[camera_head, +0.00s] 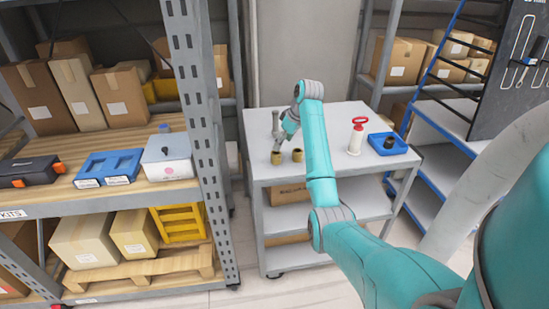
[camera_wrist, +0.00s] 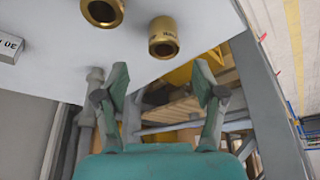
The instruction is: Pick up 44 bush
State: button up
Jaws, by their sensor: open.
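Two brass bushes stand apart on the grey trolley top (camera_head: 330,125) in the head view, a left bush (camera_head: 276,158) and a right bush (camera_head: 297,155). In the wrist view, one hollow brass bush (camera_wrist: 103,12) is cut by the top edge. Another brass bush (camera_wrist: 164,38) has a dark mark on its side, too small to read, so I cannot tell which is 44. My gripper (camera_wrist: 160,85) is open and empty. Its fingertips point towards the marked bush, which lies beyond them and roughly between them, untouched. In the head view my gripper is partly hidden by the arm.
A grey marked block (camera_wrist: 9,47) lies at the left in the wrist view. A shelving upright (camera_head: 195,120) stands left of the trolley.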

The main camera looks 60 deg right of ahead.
aim_at(276, 157)
jog(key=shift+a+x, duration=0.15)
jog(key=shift+x, duration=1.4)
jog(key=shift+a+x, duration=0.1)
jog(key=shift+x, duration=1.4)
jog(key=c, duration=1.3)
